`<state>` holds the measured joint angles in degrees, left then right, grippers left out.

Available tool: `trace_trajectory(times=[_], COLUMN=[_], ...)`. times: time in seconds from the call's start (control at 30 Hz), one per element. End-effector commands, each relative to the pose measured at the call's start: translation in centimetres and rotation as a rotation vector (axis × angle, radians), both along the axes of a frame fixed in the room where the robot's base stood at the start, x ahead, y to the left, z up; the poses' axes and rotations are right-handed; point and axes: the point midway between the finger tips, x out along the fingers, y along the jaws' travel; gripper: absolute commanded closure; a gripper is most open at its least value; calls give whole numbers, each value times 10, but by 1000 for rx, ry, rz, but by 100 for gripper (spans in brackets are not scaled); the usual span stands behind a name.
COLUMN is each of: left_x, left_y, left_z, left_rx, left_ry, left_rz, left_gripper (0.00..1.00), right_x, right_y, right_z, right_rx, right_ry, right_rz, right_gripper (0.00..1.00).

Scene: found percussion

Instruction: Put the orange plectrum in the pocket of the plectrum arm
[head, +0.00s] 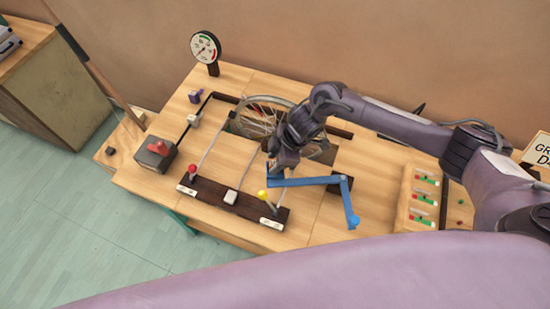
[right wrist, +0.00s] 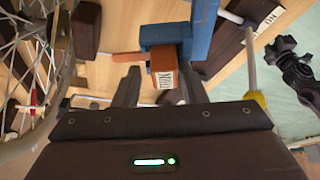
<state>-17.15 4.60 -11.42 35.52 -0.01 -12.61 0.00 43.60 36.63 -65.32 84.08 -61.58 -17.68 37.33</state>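The orange plectrum (right wrist: 162,62) shows in the right wrist view as an orange-brown block with a white label and a thin tongue pointing left. It lies against the blue end of the plectrum arm (right wrist: 182,30); how deep it sits in the pocket is hidden. My right gripper (right wrist: 163,82) has its two fingers apart on either side of the block, with a gap visible at the left finger. In the head view the right gripper (head: 280,168) is over the left end of the blue plectrum arm (head: 312,181), hiding the plectrum.
A spoked wheel (head: 250,112) stands behind the gripper. Levers with red (head: 192,168) and yellow (head: 262,194) knobs rise from a dark board (head: 213,195). A switch panel (head: 422,200) is at right, a gauge (head: 205,47) at the back.

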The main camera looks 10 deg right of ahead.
Motion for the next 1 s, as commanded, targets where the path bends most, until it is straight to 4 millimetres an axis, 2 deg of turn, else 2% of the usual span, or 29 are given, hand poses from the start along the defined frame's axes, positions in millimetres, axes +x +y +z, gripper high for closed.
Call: trace_trajectory(times=[0.03, 0.17, 0.27, 0.5, 0.63, 1.0], left_x=[0, 0, 1, 0, -1, -1], left_y=[0, 0, 0, 0, 0, 0], left_z=[0, -2, -4, -11, -13, -13], left_rx=[0, 0, 0, -1, -1, -1], left_ry=[0, 0, -1, 0, 1, 1], left_rz=[0, -1, -1, -1, -1, -1], left_gripper=[64, 64, 64, 64, 64, 64], right_x=[-11, -10, -9, -5, -4, -3], right_y=[2, 0, -5, -22, -28, -30], right_z=[-6, -3, 8, 48, 63, 71], right_rx=[-3, -2, 0, -1, 0, 1], right_ry=[22, 22, 17, 6, 4, 3], right_rz=[16, 14, 12, 5, 3, 0], right_gripper=[52, 52, 52, 52, 52, 52])
